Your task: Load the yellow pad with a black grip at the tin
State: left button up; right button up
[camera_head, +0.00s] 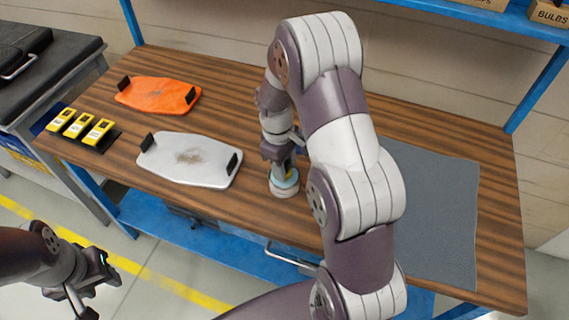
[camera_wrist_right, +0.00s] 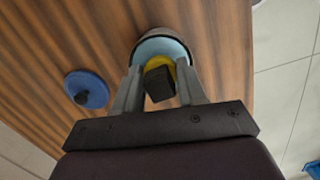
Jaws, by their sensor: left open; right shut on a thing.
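My right gripper (camera_head: 281,166) points down at a round tin (camera_head: 286,190) near the front edge of the wooden bench. In the right wrist view, its two fingers (camera_wrist_right: 160,78) are shut on the black grip (camera_wrist_right: 159,86) of a yellow pad (camera_wrist_right: 183,67). The pad is at the mouth of the tin (camera_wrist_right: 150,36), over its light blue inside. I cannot tell whether the pad touches what is in the tin. My left gripper (camera_head: 104,270) is open and empty, low in front of the bench.
A blue disc with a black knob (camera_wrist_right: 87,88) lies beside the tin. White (camera_head: 190,158) and orange (camera_head: 157,94) panels in black holders, yellow devices (camera_head: 78,125) and a grey mat (camera_head: 440,215) are on the bench. My right arm hides the bench middle.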

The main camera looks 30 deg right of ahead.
aim_at(286, 163)
jog(key=shift+f, duration=0.35)
dwell(1.6)
notch_tip(286, 163, up, 7)
jog(key=p, duration=0.7)
jog(key=shift+f, duration=0.1)
dwell(0.3)
